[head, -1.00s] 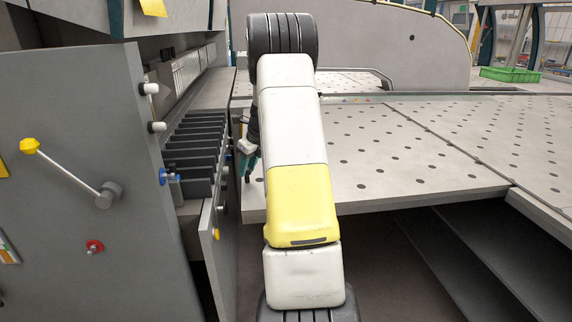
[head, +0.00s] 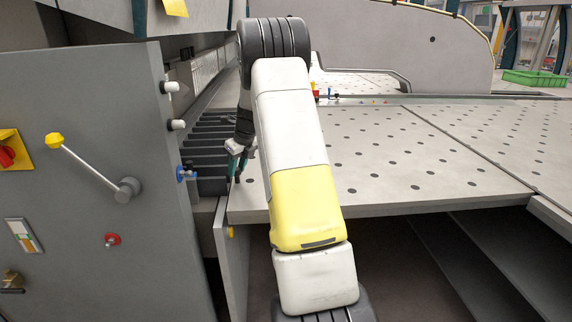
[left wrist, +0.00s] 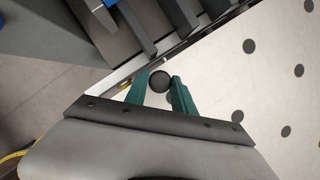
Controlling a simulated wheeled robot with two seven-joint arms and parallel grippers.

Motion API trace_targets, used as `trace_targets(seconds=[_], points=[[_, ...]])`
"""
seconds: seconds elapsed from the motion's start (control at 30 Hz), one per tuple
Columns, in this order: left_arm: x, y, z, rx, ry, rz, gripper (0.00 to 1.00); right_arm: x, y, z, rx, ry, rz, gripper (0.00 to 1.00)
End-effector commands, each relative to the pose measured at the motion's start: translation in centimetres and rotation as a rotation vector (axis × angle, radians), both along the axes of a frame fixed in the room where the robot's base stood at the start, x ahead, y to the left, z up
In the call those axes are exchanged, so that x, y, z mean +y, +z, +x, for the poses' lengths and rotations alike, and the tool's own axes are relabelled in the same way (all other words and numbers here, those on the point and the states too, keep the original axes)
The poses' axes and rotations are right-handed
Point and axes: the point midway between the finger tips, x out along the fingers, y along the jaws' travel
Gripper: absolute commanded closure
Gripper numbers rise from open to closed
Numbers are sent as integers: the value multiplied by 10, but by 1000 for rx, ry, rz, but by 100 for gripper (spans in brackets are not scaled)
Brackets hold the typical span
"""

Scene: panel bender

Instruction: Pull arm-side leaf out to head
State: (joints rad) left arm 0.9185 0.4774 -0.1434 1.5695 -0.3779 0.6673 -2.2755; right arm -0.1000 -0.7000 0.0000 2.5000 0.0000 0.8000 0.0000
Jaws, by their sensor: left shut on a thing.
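The arm-side leaf (head: 310,185) is a pale grey plate with rows of dark holes. My left gripper (head: 237,172), with teal fingers, is over the leaf's left edge, partly behind my own arm. In the left wrist view, my left gripper (left wrist: 160,88) is shut on a dark round knob (left wrist: 160,81) at the edge of the leaf (left wrist: 235,70). My right gripper is in neither view.
The bender head carries a yellow-knobbed lever (head: 90,165) and a blue fitting (head: 185,172). Dark slats (head: 208,150) stand beside the leaf's left edge. A second perforated table section (head: 500,135) lies at right. A green crate (head: 533,79) is at the back right.

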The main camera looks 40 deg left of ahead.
Motion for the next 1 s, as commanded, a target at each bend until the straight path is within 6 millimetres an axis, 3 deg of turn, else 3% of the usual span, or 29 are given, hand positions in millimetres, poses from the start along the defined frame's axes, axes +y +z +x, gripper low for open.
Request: trace_targets(seconds=[0.17,0.2,0.27,0.63,1.0], points=[[3,1,-5,5,6,6,100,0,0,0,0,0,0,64],[3,1,-5,5,6,6,62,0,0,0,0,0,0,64],[3,1,-5,4,6,5,50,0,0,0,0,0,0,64],[1,4,-2,2,3,4,48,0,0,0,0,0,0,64],[-21,57,-1,1,4,5,48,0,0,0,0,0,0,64]])
